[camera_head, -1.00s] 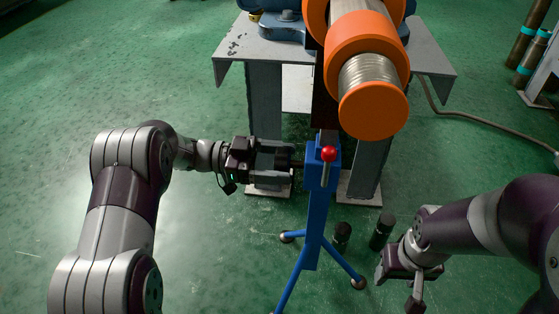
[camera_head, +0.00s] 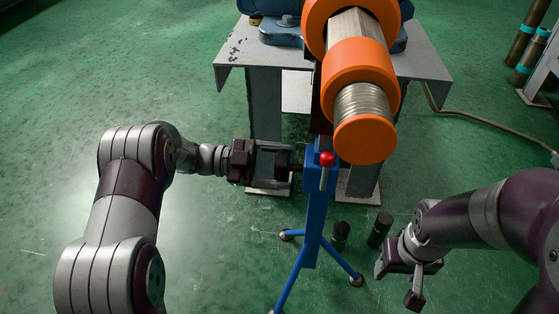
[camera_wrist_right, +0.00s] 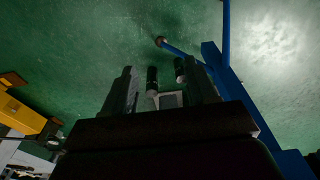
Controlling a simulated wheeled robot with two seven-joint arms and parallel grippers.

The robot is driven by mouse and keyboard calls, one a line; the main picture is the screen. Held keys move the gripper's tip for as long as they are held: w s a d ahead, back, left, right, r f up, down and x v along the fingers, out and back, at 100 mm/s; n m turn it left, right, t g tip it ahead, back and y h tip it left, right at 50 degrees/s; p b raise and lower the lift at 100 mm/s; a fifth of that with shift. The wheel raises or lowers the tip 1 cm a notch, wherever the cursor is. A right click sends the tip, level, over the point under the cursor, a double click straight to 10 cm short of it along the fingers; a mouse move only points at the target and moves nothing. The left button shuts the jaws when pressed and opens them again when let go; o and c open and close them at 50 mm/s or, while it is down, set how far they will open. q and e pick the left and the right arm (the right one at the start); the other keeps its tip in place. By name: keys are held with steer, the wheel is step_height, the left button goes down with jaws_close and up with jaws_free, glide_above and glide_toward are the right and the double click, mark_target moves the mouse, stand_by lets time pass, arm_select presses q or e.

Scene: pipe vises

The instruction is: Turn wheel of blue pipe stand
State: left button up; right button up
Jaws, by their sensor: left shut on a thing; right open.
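The blue pipe stand (camera_head: 317,211) stands upright on its splayed legs below the orange pipe. A red-knobbed handle (camera_head: 326,160) sits at its top front. My left gripper (camera_head: 290,166) reaches in from the left and is shut on the dark wheel (camera_head: 297,168) at the left side of the stand's head; the wheel is mostly hidden by the fingers. My right gripper (camera_head: 398,287) is open and empty, low at the right of the stand. Its fingers (camera_wrist_right: 160,95) show in the right wrist view, with a blue leg of the stand (camera_wrist_right: 222,65) beyond.
A pipe with orange collars (camera_head: 362,98) extends toward me above the stand. A grey steel table (camera_head: 240,62) bears a blue vise. Two black cylinders (camera_head: 380,230) stand on the floor between stand and right gripper. Green floor at left is clear.

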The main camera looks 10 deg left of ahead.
arm_select(q)
steer(key=m, duration=0.4)
steer(key=shift+m, duration=0.4)
steer(key=m, duration=0.3)
steer(key=shift+f+m, duration=0.1)
steer(key=shift+m, duration=0.2)
steer(key=m+b, duration=0.2)
steer(key=m, duration=0.2)
steer(key=shift+s+f, duration=0.1)
steer(key=shift+f, duration=0.05)
steer(key=shift+m+b, duration=1.4)
steer(key=shift+m, duration=0.7)
steer(key=o, duration=0.9)
steer(key=shift+o, duration=0.6)
